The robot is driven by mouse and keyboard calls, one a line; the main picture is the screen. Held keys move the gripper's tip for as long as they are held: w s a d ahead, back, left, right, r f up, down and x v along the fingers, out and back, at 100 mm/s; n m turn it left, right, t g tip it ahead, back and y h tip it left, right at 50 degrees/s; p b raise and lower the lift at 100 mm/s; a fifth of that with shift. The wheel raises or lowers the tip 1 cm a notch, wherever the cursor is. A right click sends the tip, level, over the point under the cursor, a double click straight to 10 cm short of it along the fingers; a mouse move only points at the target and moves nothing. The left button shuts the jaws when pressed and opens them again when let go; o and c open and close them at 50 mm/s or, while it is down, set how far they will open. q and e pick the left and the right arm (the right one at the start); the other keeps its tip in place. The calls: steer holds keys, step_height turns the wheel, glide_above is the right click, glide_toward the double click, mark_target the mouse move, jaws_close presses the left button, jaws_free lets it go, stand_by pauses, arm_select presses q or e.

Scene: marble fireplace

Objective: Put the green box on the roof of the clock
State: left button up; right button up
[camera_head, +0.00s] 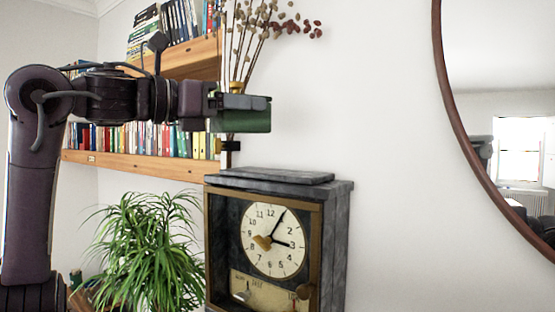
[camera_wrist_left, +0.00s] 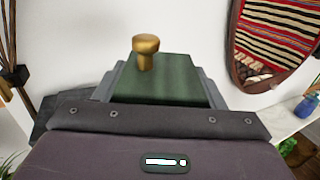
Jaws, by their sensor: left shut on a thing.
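The green box (camera_head: 243,122) hangs in the air above the clock, with a clear gap down to the roof. My left gripper (camera_head: 245,103) comes in level from the left and is shut on the green box. In the left wrist view the green box (camera_wrist_left: 172,88) sits between the two grey fingers, its brass knob (camera_wrist_left: 146,52) on top. The clock (camera_head: 275,240) is a grey marble case with a white dial. Its flat stepped roof (camera_head: 277,177) is bare, below and slightly right of the box. My right gripper is not in view.
A leafy plant (camera_head: 146,255) stands left of the clock. Wooden bookshelves (camera_head: 140,164) are on the wall behind my arm. Dried stems (camera_head: 250,45) rise just behind the gripper. A round mirror (camera_head: 457,95) hangs at right. The wall between clock and mirror is clear.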

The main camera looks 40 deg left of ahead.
arm_select(q)
steer(key=w+f, duration=0.1)
steer(key=w, duration=0.3)
steer(key=w+a+f, duration=0.1)
steer(key=w, duration=0.4)
steer(key=w+f+b, duration=0.1)
steer(key=w, duration=0.4)
steer(key=shift+w+a+f, duration=0.1)
steer(key=shift+a+f, duration=0.05)
steer(key=shift+a, duration=0.25)
steer(key=shift+w+a+f, duration=0.1)
steer(key=shift+f, duration=0.45)
step_height(320, 180, down, 2)
steer(key=shift+f+b, duration=0.2)
steer(key=shift+b, duration=0.5)
steer(key=shift+d+f, duration=0.1)
steer(key=shift+d, duration=0.1)
steer(key=shift+w+a+f, duration=0.1)
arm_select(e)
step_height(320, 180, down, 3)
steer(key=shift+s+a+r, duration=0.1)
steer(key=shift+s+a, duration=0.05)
